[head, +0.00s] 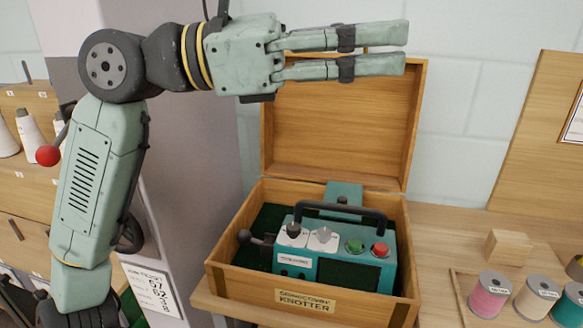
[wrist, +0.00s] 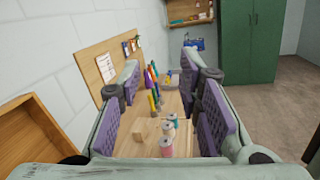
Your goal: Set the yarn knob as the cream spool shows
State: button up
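The cream spool (head: 537,297) stands at the right between a pink and a teal spool; its top label is too small to read. The wrist view also shows the cream spool (wrist: 168,132). A teal knotter machine (head: 345,272) sits in an open wooden box. It has a dark knob (head: 293,230) and a pale knob (head: 323,236) on white plates; I cannot read which is the yarn knob. My gripper (head: 405,48) is open and empty, high above the box, pointing right. The wrist view shows its purple pads wide apart.
The box's lid (head: 340,130) stands open behind the machine. A black handle (head: 340,211) arches over the machine, near a green button (head: 355,245) and a red button (head: 380,250). A wooden block (head: 507,248) and a pink spool (head: 489,296) are on the bench.

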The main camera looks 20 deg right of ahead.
jog(key=w+d+f+t+y, duration=0.35)
jog(key=d+f, duration=0.25)
jog(key=f, duration=0.2)
jog(key=n+t+y+b, duration=0.15)
jog(key=t+y, duration=0.25)
jog(key=y, duration=1)
send_near(293, 226)
notch_tip(293, 226, down, 8)
jog(key=shift+w+f+p, duration=0.1)
jog(key=shift+f+p, duration=0.1)
jog(key=shift+p, duration=0.25)
grip_shut()
